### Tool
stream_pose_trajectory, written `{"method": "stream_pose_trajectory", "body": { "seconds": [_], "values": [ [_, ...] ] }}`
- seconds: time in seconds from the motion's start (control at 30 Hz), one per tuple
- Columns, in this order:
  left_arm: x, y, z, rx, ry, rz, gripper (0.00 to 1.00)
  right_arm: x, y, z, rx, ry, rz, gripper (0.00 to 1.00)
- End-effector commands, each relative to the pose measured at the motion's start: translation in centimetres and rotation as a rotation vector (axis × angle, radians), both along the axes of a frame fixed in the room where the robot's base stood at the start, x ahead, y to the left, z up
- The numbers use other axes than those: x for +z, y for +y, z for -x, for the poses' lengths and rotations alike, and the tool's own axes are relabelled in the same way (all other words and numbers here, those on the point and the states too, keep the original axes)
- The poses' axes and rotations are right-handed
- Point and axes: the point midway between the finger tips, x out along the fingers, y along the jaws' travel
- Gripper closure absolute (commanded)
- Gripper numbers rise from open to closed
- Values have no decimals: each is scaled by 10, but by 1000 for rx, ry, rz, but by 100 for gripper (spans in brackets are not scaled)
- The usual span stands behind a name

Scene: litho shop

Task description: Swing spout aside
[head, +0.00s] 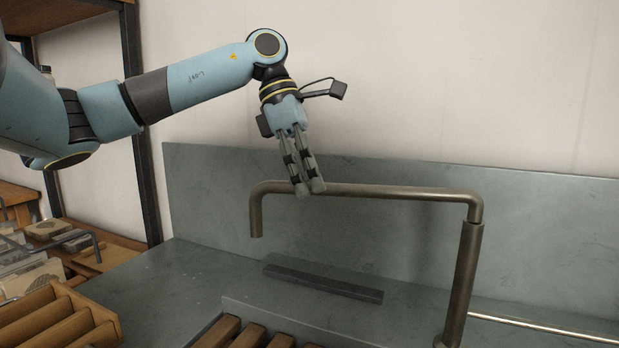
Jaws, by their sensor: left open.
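The metal spout (400,192) runs across the head view from an upright pipe (462,275) at the right. Its bent-down outlet end points down at the left, above the grey sink surround. My left gripper (310,190) points down at the spout's horizontal tube, near its outlet end. Its fingers are open and overlap the tube in the picture; I cannot tell whether they touch it. My right gripper is not in view.
A grey backsplash (220,200) stands behind the spout. A dark bar (322,283) lies below it. Wooden slats (245,335) are at the bottom. A slotted wooden rack (45,320) and shelves with stones (48,228) are at the left.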

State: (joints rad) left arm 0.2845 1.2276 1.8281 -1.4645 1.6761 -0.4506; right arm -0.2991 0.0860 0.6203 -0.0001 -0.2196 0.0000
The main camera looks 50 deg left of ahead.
Motion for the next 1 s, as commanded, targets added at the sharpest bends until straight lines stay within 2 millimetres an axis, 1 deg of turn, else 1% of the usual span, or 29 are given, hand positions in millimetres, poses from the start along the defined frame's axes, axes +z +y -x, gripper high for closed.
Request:
{"method": "stream_pose_trajectory", "body": {
  "seconds": [0.23, 0.37, 0.47, 0.6, 0.73, 0.8, 0.9, 1.0],
  "values": [
    [1, 0, 0, 1, -1, 0, 56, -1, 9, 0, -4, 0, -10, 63],
    [11, 5, 1, 1, -3, -1, 56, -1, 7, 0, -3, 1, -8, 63],
    [28, 13, 3, 3, -4, -3, 56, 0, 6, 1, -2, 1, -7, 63],
    [58, 26, 7, 3, -5, -1, 56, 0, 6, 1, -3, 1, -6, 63],
    [83, 37, 10, 2, -7, 2, 56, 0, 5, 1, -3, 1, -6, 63],
    [93, 41, 11, 2, -7, 3, 56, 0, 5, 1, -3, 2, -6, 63],
    [103, 46, 13, 1, -3, 2, 56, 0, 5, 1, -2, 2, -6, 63],
    [108, 48, 14, 1, -2, 1, 56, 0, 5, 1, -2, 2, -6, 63]
  ]
}}
